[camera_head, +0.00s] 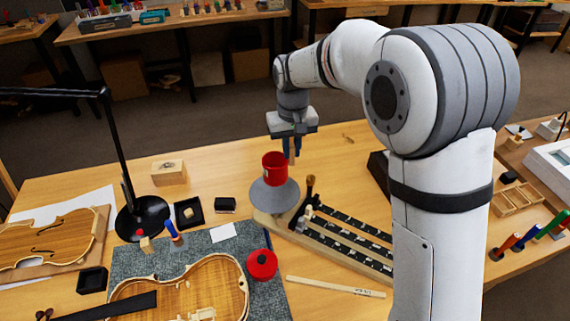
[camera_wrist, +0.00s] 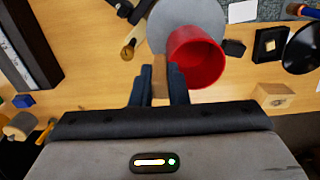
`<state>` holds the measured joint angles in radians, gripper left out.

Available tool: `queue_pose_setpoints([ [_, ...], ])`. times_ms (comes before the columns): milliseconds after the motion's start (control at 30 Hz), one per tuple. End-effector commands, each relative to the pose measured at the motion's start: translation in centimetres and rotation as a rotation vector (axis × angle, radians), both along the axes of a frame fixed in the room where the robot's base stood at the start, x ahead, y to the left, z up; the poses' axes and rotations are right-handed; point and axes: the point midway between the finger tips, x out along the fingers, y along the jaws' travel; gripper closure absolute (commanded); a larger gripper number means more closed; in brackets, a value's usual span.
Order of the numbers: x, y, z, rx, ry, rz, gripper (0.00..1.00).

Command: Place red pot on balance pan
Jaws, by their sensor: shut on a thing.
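The red pot (camera_head: 274,168) is upright over the round grey balance pan (camera_head: 268,197), covering the pan's back part; I cannot tell whether it touches the pan. In the wrist view the red pot (camera_wrist: 196,58) overlaps the near edge of the grey pan (camera_wrist: 186,20). My gripper (camera_head: 291,150) points down just behind and right of the pot. In the wrist view my gripper (camera_wrist: 158,80) is shut on a brown wooden piece beside the pot, which looks like its handle. The join between handle and pot is partly hidden.
The balance's slotted beam (camera_head: 340,235) runs to the right of the pan. A red lid (camera_head: 262,264) lies on the grey mat in front. A black lamp (camera_head: 142,215), a wooden block (camera_head: 169,172) and a small black box (camera_head: 225,205) stand to the left.

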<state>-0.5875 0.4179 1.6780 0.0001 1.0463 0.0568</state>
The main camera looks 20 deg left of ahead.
Motion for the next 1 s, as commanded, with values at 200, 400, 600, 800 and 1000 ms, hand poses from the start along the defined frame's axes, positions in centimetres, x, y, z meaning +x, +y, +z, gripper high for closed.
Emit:
queue_pose_setpoints([
  [200, -0.4, 0.5, -2.3, -0.002, 0.003, 0.011, 1.0],
  [400, -0.5, 0.6, -4.7, 0.0, 0.001, 0.015, 1.0],
  [600, -0.4, 0.7, -5.0, 0.001, -0.002, 0.015, 1.0],
  [800, -0.5, 0.7, -5.4, 0.001, -0.001, 0.016, 1.0],
  [1000, -0.5, 0.7, -5.3, 0.001, -0.001, 0.016, 0.7],
])
